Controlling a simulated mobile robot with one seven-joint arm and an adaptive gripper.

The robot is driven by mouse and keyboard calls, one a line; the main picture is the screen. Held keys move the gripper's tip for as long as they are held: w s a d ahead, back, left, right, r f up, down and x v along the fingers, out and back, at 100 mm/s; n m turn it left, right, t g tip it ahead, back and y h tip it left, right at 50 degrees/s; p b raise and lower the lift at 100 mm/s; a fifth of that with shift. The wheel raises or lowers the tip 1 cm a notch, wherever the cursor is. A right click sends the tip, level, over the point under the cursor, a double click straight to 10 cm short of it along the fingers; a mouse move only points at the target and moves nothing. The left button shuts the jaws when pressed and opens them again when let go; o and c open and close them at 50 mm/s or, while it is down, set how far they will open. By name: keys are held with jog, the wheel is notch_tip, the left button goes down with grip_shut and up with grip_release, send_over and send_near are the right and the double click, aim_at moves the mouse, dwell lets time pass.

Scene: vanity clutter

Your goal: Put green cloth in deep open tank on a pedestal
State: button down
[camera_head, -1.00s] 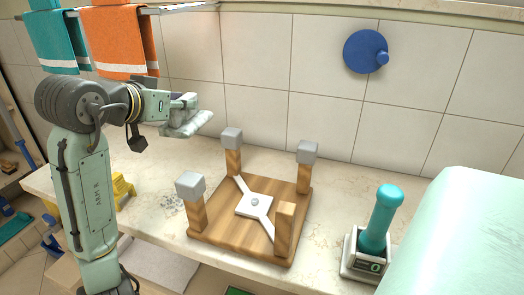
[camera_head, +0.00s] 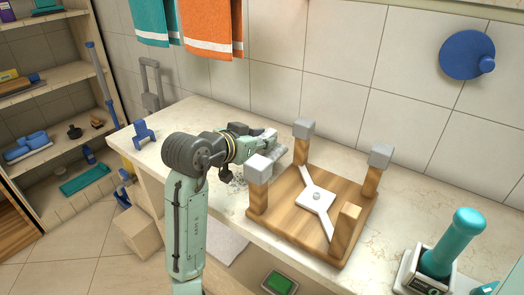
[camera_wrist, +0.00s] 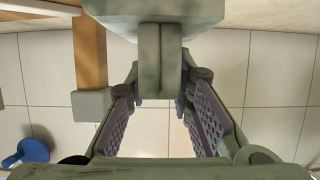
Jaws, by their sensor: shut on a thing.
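My gripper (camera_head: 274,142) is over the counter, close behind the left grey-capped post of a wooden frame. I cannot pick out a deep open tank on a pedestal in either view.
The wooden frame (camera_head: 290,212) stands on the counter, its posts upright. One post (camera_wrist: 90,60) shows close beside my gripper. A teal-handled device (camera_head: 452,240) stands at right. Teal (camera_head: 153,20) and orange (camera_head: 212,25) towels hang above. Shelves (camera_head: 50,85) stand at left.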

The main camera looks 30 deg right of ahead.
aim_at(261, 151)
jog(key=shift+f, duration=1.8)
jog(key=shift+f, duration=0.1)
jog(key=c, duration=1.4)
grip_release()
jog(key=shift+a+r, duration=0.1)
jog(key=shift+r, duration=0.1)
jog(key=b+v, duration=0.1)
jog(key=v, duration=1.1)
jog(key=shift+s+f, duration=0.1)
